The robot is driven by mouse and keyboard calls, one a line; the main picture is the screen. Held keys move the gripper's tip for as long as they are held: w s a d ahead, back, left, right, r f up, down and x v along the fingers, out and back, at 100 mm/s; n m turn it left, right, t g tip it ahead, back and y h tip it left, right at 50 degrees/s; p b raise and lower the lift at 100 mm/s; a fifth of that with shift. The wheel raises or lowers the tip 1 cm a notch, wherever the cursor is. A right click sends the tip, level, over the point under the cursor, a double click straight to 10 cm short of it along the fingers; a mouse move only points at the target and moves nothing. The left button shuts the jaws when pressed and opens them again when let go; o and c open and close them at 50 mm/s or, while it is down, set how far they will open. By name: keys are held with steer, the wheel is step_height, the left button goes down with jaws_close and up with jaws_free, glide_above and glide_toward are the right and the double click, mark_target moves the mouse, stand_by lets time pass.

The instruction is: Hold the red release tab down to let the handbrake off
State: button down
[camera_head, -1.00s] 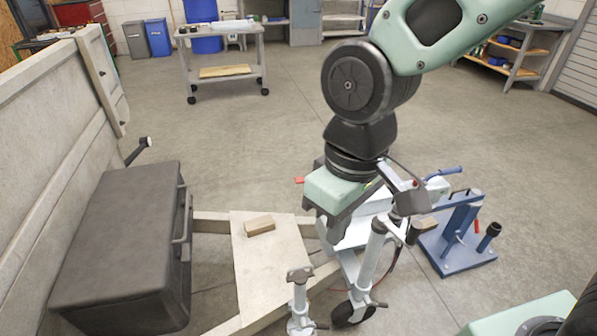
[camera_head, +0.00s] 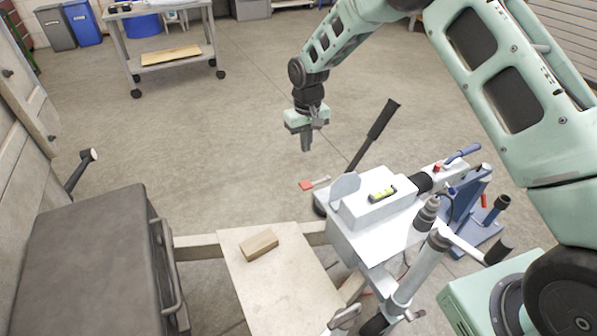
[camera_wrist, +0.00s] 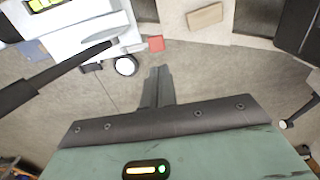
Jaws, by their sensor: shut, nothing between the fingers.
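The red release tab (camera_head: 306,185) sticks out on a short pale arm at the left of the white coupling housing (camera_head: 372,228). In the wrist view the red tab (camera_wrist: 156,43) lies beyond my fingertips, near the white housing. The handbrake lever (camera_head: 376,132) has a black grip and slants up to the right behind the housing; its black grip also shows at left in the wrist view (camera_wrist: 22,92). My gripper (camera_head: 307,148) points down in the air above and behind the red tab, apart from it. Its fingers (camera_wrist: 160,72) are closed together and empty.
A wooden block (camera_head: 259,245) lies on the pale board (camera_head: 262,290) of the frame. A dark box (camera_head: 75,265) stands at left. A yellow level (camera_head: 383,193) is on the housing. A blue stand (camera_head: 470,215) is at right.

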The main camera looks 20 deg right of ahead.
mark_target(305, 185)
steer(key=shift+w+d+f, duration=0.3)
steer(key=shift+w+f, duration=0.2)
steer(key=shift+w, duration=0.15)
steer(key=shift+f, duration=0.1)
step_height(305, 185, down, 14)
steer(key=shift+r, duration=0.1)
stand_by(0.4)
